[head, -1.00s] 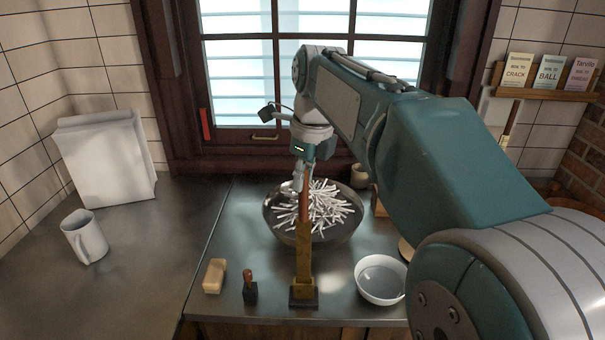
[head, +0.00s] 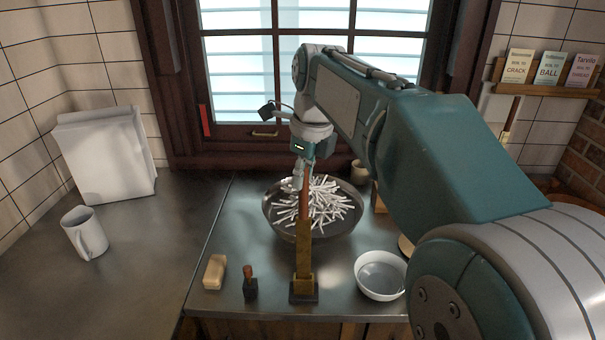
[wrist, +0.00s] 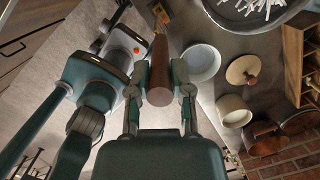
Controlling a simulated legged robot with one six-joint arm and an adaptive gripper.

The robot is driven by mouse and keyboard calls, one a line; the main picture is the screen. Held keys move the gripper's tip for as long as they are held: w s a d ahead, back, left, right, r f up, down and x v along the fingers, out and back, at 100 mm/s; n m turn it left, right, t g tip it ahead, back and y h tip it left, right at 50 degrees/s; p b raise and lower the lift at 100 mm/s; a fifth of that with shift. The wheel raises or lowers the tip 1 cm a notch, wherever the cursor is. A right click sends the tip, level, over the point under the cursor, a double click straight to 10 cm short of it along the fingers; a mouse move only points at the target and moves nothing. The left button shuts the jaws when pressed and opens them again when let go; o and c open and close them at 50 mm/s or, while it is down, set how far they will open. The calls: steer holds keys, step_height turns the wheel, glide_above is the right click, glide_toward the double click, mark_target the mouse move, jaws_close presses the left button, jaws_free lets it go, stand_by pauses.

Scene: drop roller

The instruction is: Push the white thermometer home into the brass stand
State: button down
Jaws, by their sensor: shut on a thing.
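The brass stand (head: 303,250) rises from a dark square base near the front edge of the counter. A reddish-brown rod or handle (head: 306,208) stands upright in line above it, and its lower end meets the stand's top. In the wrist view the brown handle (wrist: 159,78) is between my fingers. My gripper (head: 302,182) is shut on this handle from above and behind the stand. I see no white thermometer body; any lower part is hidden, and I cannot tell how deep it sits. The brass stand shows beyond the handle in the wrist view (wrist: 162,14).
A dark pan (head: 345,232) of white sticks stands close behind the stand. A white bowl (head: 381,290) is to its right. A small dark stamp-like block (head: 250,290) and a tan block (head: 215,272) are to its left.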

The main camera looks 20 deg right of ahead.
steer(key=shift+c, duration=2.3)
jaws_free()
step_height(320, 180, up, 12)
steer(key=s+d, duration=0.1)
steer(key=shift+s+f, duration=0.15)
steer(key=shift+f, duration=0.05)
steer(key=s+f+n+t, duration=0.2)
steer(key=s+f+n, duration=0.7)
steer(key=f+n, duration=0.2)
steer(key=s+f+n+t+h, duration=0.1)
steer(key=s+f+n+t, duration=0.1)
steer(key=s+f+n, duration=0.8)
steer(key=f+n, duration=0.1)
steer(key=n, duration=0.5)
steer(key=shift+a+f+n, duration=0.2)
steer(key=shift+a+n, duration=0.1)
steer(key=shift+a, duration=0.1)
